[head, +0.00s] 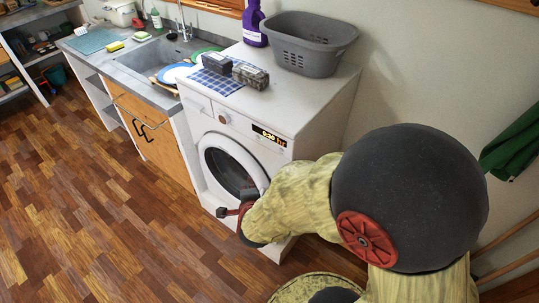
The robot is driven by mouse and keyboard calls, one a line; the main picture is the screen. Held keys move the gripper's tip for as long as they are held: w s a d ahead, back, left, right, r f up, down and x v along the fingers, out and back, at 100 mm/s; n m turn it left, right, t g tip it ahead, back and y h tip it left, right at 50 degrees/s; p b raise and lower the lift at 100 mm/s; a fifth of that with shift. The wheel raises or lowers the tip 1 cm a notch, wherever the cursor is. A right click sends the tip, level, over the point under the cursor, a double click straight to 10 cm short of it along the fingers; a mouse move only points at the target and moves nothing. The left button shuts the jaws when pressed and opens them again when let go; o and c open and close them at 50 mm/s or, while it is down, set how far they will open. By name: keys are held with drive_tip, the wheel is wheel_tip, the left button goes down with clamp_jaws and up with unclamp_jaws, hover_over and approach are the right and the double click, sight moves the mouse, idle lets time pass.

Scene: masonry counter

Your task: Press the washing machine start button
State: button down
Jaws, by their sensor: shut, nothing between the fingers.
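The white washing machine (318,116) stands against the wall, right of the sink counter. Its front carries a round dark door (227,170) with a white rim, a dial (223,117) and a lit display (269,135) above the door. The start button is too small to tell apart on the panel. My gripper (222,212) is shut and empty, low in front of the door's lower part and well below the panel. Whether it touches the front cannot be told. My arm hides the machine's lower right front.
A grey basket (312,42), a purple bottle (251,24), a checkered cloth (217,80) and two dark blocks sit on the machine. The sink counter (150,90) with plates is to the left. The wooden floor (90,200) at left is clear.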

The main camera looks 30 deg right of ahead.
sight(281, 150)
drive_tip(key=w+d+r+m+t+h, duration=0.1)
drive_tip(key=d+r+m+h, duration=0.1)
drive_tip(key=r+m, duration=0.3)
drive_tip(key=shift+w+d, duration=0.2)
drive_tip(key=shift+d, duration=0.65)
drive_tip(key=w+d+b, duration=0.3)
drive_tip(key=d, duration=0.5)
drive_tip(key=shift+d, duration=0.15)
drive_tip(key=shift+w+d+b, duration=0.1)
drive_tip(key=shift+b, duration=0.2)
idle(0.6)
drive_tip(key=shift+w+d+b, duration=0.1)
drive_tip(key=shift+d+b, duration=0.2)
drive_tip(key=shift+b, duration=0.05)
